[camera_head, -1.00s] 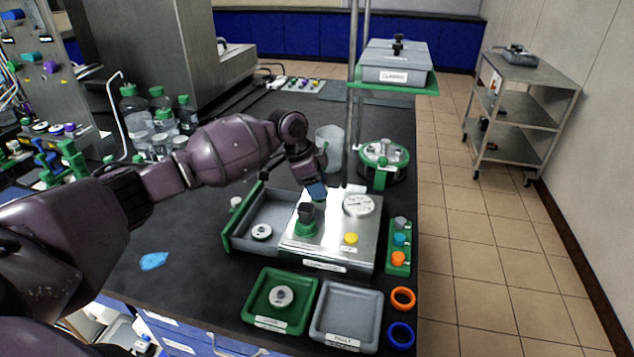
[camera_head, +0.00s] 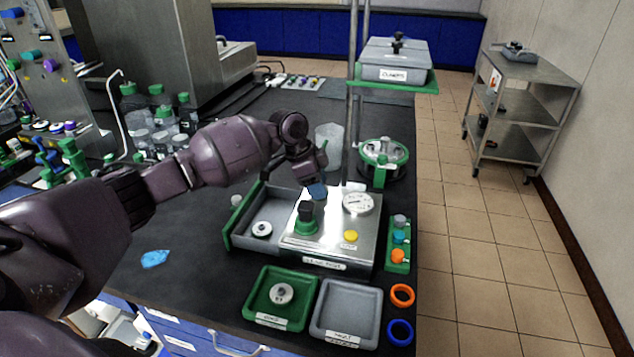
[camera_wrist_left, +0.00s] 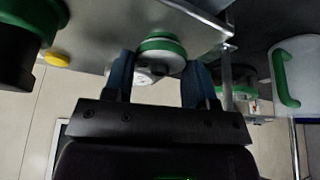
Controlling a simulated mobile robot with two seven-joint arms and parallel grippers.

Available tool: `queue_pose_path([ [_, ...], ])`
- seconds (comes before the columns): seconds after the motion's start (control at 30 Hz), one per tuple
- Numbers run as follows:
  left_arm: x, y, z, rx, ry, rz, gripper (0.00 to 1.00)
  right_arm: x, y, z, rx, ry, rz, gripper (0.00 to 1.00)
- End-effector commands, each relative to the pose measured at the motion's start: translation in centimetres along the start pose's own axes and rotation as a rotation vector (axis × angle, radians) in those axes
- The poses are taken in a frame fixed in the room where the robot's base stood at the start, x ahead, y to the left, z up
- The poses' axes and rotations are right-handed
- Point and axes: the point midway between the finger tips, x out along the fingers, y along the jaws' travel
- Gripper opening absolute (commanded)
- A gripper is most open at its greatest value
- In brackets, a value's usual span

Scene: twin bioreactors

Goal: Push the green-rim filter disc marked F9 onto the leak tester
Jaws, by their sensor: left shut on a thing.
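My left gripper (camera_head: 317,191) is low over the back of the metal leak tester (camera_head: 312,250), beside its round gauge. In the left wrist view, its two blue fingers (camera_wrist_left: 162,62) are shut on a green-rim filter disc (camera_wrist_left: 164,46). The disc lies close to the tester's metal panel (camera_wrist_left: 145,14); I cannot tell whether it is fully seated. Its F9 mark is not readable. In the head view my gripper hides the disc. My right gripper is not in view.
A grey bay (camera_head: 277,216) left of the panel holds a white disc (camera_head: 262,229). A green tray (camera_head: 263,321) with another disc (camera_head: 281,293) and an empty grey tray (camera_head: 347,289) stand in front.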

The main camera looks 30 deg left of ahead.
Motion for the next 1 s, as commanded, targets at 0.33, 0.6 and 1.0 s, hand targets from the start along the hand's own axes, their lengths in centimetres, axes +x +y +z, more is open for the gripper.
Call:
queue_pose_path([
  [0.33,0.06,-0.01,0.05,0.0,-0.001,0.0,0.29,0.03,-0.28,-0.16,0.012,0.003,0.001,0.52],
  [0.6,0.05,-0.02,0.05,0.0,-0.001,0.0,0.81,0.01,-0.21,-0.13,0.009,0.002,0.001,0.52],
  [1.0,0.04,-0.02,0.06,0.0,-0.001,0.0,1.0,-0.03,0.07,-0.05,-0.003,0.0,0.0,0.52],
])
